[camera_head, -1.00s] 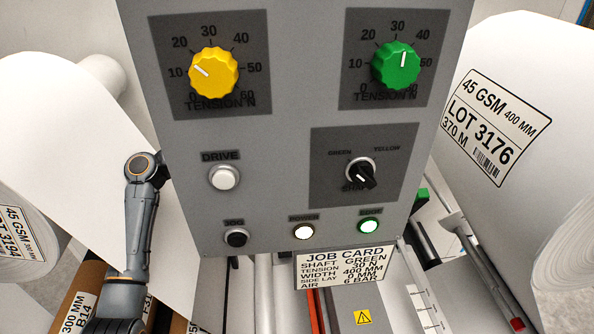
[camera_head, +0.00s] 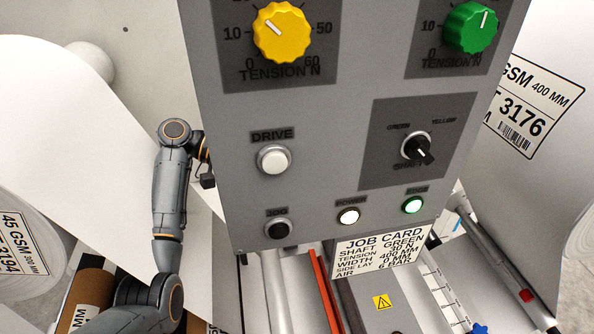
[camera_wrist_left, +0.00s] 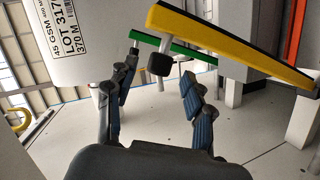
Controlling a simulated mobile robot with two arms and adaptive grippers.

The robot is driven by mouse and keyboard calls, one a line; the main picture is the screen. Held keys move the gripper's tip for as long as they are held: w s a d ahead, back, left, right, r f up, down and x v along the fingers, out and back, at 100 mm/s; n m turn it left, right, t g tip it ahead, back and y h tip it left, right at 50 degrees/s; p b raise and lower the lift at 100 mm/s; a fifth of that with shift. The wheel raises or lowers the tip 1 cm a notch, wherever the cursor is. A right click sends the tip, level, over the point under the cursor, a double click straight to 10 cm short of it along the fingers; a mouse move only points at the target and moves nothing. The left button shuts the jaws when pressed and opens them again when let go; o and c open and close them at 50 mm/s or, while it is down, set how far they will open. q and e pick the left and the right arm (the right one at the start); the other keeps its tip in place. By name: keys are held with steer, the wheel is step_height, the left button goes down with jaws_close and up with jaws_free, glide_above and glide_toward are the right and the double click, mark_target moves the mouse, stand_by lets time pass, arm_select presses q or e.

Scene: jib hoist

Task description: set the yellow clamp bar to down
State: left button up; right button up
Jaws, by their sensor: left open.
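The yellow clamp bar (camera_wrist_left: 235,43) crosses the upper right of the left wrist view, slanting down to the right. A black knob (camera_wrist_left: 160,65) on a short pale stem is at its left end. My left gripper (camera_wrist_left: 159,78) is open, its two blue-padded fingers on either side of the knob in the picture. I cannot tell whether they touch it. In the head view my left arm reaches behind the control panel, which hides the gripper and the yellow bar. My right gripper is not in view.
A green bar (camera_wrist_left: 172,48) lies beyond the yellow one. The control panel (camera_head: 330,130) with dials and buttons fills the middle of the head view. White paper rolls stand on both sides. A job card (camera_head: 383,249) hangs under the panel.

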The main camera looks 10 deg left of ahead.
arm_select(q)
steer(key=p+x, duration=0.1)
steer(key=x, duration=0.3)
steer(key=shift+r, duration=0.1)
steer(key=shift+d, duration=0.1)
steer(key=shift+d+f, duration=0.1)
steer(key=shift+f, duration=0.15)
steer(key=shift+c, duration=0.6)
jaws_close()
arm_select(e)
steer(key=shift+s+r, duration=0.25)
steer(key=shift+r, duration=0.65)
